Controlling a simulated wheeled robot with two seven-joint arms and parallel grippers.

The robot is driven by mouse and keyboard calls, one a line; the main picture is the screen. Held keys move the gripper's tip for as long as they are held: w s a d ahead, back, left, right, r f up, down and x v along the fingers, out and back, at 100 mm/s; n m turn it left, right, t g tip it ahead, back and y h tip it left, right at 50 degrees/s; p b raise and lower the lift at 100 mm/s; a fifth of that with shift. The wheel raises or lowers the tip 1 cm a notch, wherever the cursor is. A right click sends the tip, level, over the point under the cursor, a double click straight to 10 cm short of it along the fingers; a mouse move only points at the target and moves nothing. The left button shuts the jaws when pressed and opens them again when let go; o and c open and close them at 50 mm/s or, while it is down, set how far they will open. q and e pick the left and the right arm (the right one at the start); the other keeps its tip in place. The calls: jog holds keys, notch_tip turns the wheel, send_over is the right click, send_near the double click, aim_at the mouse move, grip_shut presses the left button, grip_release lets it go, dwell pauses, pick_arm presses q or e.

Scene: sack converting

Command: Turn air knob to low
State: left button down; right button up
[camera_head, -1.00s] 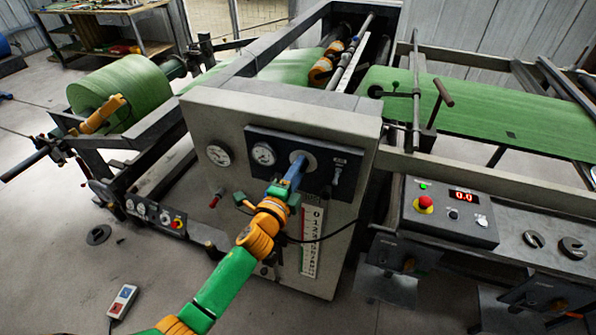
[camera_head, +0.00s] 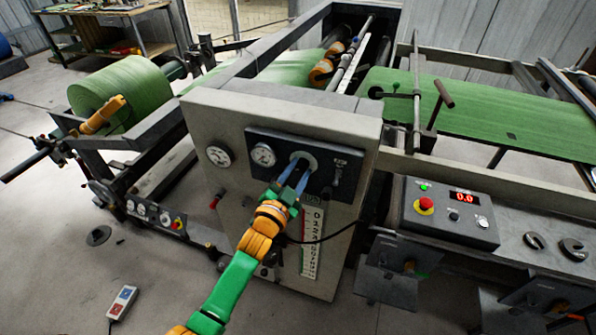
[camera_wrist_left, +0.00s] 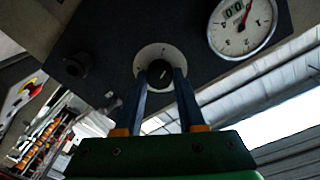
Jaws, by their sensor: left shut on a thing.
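The air knob is a small black round knob (camera_wrist_left: 160,73) on a pale disc (camera_wrist_left: 151,57), with a light mark on its face. In the head view the pale disc (camera_head: 304,158) sits on the dark panel (camera_head: 262,139) of the grey cabinet. My left gripper (camera_head: 293,172) reaches up to the disc. In the left wrist view its two blue fingers (camera_wrist_left: 162,82) stand on either side of the knob and are shut on it. The scale lettering around the knob is too small to read. My right gripper is not in view.
Two white gauges, one on the panel (camera_head: 263,155) and one left of it (camera_head: 219,156), sit near the knob. A small lever (camera_head: 337,174) is to its right. A control box (camera_head: 450,213) with a red button stands further right.

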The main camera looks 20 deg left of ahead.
pick_arm(q)
jog(key=shift+r+n, duration=0.15)
jog(key=shift+n, duration=2.15)
jog(key=c, duration=0.5)
grip_release()
jog(key=s, duration=0.7)
jog(key=shift+a+f, duration=0.2)
jog(key=shift+a, duration=0.05)
